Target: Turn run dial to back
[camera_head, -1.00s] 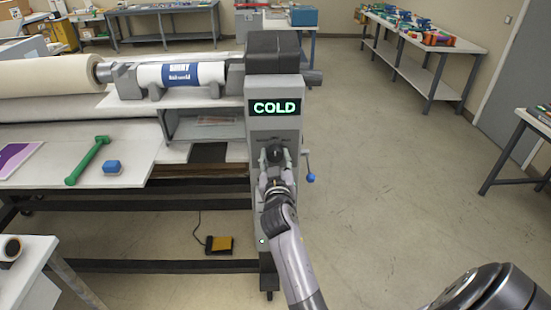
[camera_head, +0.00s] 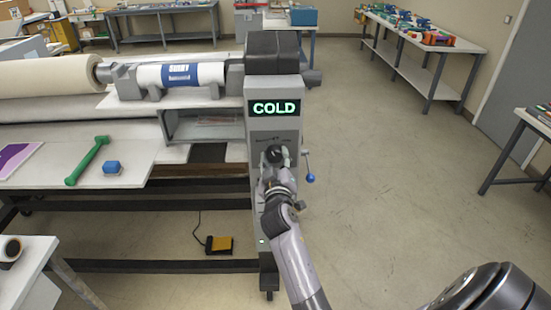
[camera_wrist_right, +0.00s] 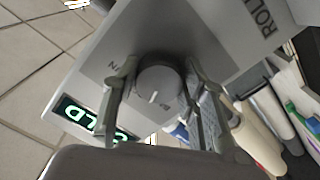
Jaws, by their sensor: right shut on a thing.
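My right gripper (camera_head: 276,161) is shut on the dial, one finger on each side in the right wrist view (camera_wrist_right: 157,88). The fingers hide part of the panel's lettering. My left gripper is not in view.
A lever with a blue ball (camera_head: 309,177) sticks out just right of the panel. A yellow pedal (camera_head: 219,244) is on the floor.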

